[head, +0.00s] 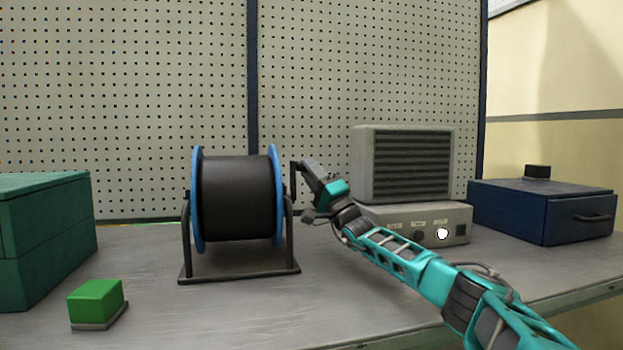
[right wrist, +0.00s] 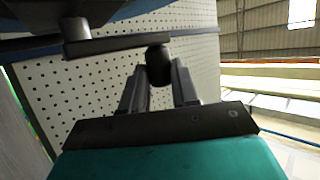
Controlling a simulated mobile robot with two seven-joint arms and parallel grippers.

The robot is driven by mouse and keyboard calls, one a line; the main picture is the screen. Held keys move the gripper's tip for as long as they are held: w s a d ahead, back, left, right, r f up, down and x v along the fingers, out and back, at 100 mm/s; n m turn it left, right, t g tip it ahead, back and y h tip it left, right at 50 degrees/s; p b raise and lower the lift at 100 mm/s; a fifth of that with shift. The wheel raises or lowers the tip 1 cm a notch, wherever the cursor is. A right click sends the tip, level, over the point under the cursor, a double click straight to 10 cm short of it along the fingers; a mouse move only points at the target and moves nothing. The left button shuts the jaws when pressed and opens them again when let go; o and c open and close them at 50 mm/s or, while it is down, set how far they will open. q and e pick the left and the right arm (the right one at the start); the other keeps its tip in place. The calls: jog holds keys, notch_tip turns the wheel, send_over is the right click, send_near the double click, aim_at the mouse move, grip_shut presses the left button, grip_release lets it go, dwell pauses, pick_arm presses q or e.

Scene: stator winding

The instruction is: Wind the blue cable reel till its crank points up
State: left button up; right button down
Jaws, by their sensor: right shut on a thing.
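The blue cable reel (head: 197,200) carries a wide black drum (head: 236,198) and stands on a dark metal frame (head: 240,274) on the bench. Its crank is on the right side of the reel, a dark arm (head: 294,178) that reaches up to a knob at the gripper. My right gripper (head: 307,170) is beside the reel, shut on the crank's knob. In the right wrist view the dark knob (right wrist: 158,66) sits between the two fingers, and the crank arm (right wrist: 115,46) runs left from it to the hub. My left gripper is out of view.
A green button block (head: 96,303) lies at the front left, by a green box (head: 40,240). A grey vented unit (head: 402,165) on a control box (head: 425,225) stands behind my right arm. A blue drawer box (head: 540,212) is at the right. A pegboard closes the back.

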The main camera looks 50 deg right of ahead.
jog(key=shift+s+a+n+y, duration=0.15)
jog(key=shift+n+y, duration=0.15)
jog(key=shift+y, duration=0.2)
jog(key=c, duration=0.8)
grip_release()
jog(key=shift+h, duration=0.3)
jog(key=shift+c, duration=0.2)
jog(key=v, duration=0.7)
jog(key=shift+f, duration=0.3)
